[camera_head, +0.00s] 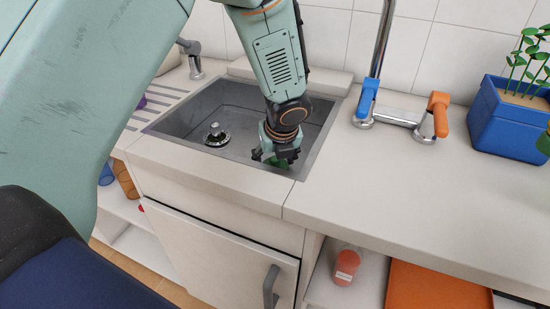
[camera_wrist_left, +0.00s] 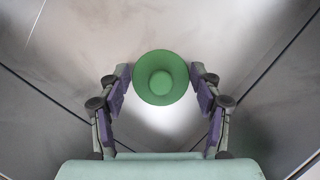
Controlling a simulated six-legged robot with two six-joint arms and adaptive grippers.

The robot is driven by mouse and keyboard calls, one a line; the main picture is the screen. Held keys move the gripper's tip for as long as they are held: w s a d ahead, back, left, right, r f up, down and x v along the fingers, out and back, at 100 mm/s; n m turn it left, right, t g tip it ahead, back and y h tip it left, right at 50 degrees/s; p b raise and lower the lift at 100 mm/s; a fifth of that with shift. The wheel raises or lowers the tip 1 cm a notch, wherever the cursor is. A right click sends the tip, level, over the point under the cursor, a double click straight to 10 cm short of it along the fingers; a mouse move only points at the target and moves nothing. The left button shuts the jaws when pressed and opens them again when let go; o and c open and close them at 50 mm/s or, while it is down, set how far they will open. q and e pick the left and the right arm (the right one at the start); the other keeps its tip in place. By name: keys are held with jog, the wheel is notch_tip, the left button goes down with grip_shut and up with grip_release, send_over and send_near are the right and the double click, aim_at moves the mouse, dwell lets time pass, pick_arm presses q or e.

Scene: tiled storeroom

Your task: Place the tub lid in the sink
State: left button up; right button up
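The tub lid (camera_wrist_left: 161,78) is a round green disc with a raised centre, seen face-on in the left wrist view. In the head view only a green bit of it (camera_head: 277,163) shows under my left gripper (camera_head: 275,158). In the wrist view, the fingers of my left gripper (camera_wrist_left: 161,80) stand on both sides of the lid, with the pads at its rim. The gripper points down inside the grey sink (camera_head: 190,108), near its front right corner. The lid's height above the sink floor is hard to tell. My right gripper is out of view.
A round drain fitting (camera_head: 216,136) sits in the sink's left part. A tap with blue and orange handles (camera_head: 400,120) and a blue planter (camera_head: 510,125) stand to the right. The counter front (camera_head: 400,190) is clear. A bottle (camera_head: 347,266) stands on a shelf below.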

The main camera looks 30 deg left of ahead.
pick_arm(q)
jog(key=o, duration=0.3)
jog(key=shift+d, duration=0.15)
jog(key=shift+o, duration=0.2)
jog(key=shift+r, duration=0.1)
jog(key=shift+r, duration=0.2)
jog(key=p+v, duration=0.8)
jog(key=v, duration=0.3)
jog(key=shift+r, duration=0.35)
jog(key=shift+d, duration=0.15)
